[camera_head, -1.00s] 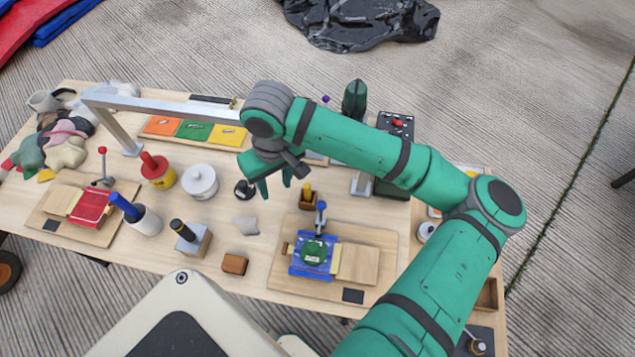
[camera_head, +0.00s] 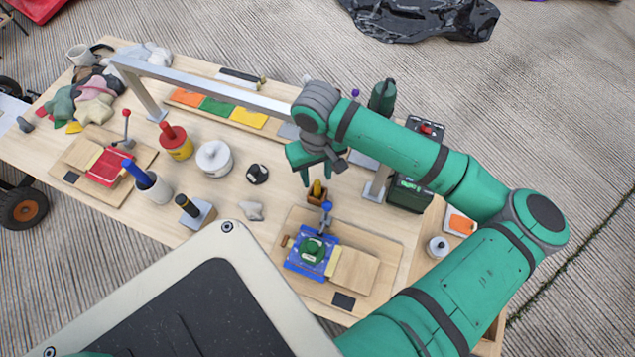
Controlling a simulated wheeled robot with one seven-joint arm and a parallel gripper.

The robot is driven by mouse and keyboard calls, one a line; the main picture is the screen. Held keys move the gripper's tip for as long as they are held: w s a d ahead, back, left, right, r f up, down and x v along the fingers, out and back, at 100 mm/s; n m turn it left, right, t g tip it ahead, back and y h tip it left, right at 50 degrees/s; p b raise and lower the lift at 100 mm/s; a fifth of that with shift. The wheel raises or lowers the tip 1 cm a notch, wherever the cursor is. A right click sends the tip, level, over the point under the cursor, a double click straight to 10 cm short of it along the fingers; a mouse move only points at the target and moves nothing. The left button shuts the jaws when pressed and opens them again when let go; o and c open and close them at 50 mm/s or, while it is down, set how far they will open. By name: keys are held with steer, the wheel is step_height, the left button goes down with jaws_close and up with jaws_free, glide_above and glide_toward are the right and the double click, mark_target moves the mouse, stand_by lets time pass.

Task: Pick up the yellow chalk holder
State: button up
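A small upright yellow piece, which looks like the yellow chalk holder (camera_head: 317,187), stands in a small brown wooden block (camera_head: 316,199) near the middle of the table. My gripper (camera_head: 320,180) points down right at it in the picture, its two green fingers apart on either side of its upper part. The gripper looks open. I cannot tell how far above the yellow piece the fingertips are, or whether they touch it.
A blue-knobbed lever (camera_head: 326,207) stands close in front, on a board with a blue press (camera_head: 297,262). A black round item (camera_head: 257,174) and a white pot (camera_head: 214,158) are to the left. A metal frame (camera_head: 200,88) spans behind.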

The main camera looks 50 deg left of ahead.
mark_target(318, 182)
steer(key=shift+w+f, duration=0.1)
steer(key=shift+f, duration=2.3)
jaws_close()
steer(key=shift+r, duration=0.1)
